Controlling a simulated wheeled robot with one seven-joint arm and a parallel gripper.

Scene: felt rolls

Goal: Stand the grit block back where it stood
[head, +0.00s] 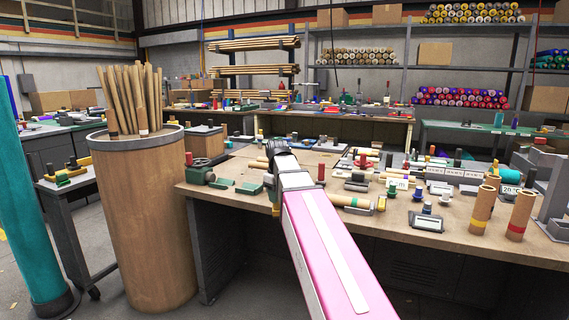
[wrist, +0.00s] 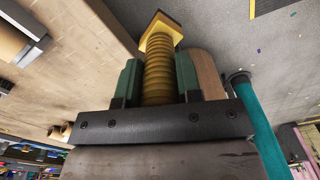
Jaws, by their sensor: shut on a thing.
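My gripper (head: 271,190) is over the front edge of the workbench (head: 400,228), left of its middle. In the wrist view its two green fingers (wrist: 158,78) are shut on a yellow ribbed piece with a flat, squarish end, which I take to be the grit block (wrist: 160,62). A yellow bit of it shows below the fingers in the head view (head: 276,211). It seems clear of the bench top, with the floor beyond its end. Its former standing place cannot be told from these frames.
A large brown drum (head: 145,220) with upright tubes stands left of the bench, and a teal roll (head: 30,200) farther left. Tools crowd the bench right of my gripper. Two cardboard tubes (head: 483,210) stand near its right front.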

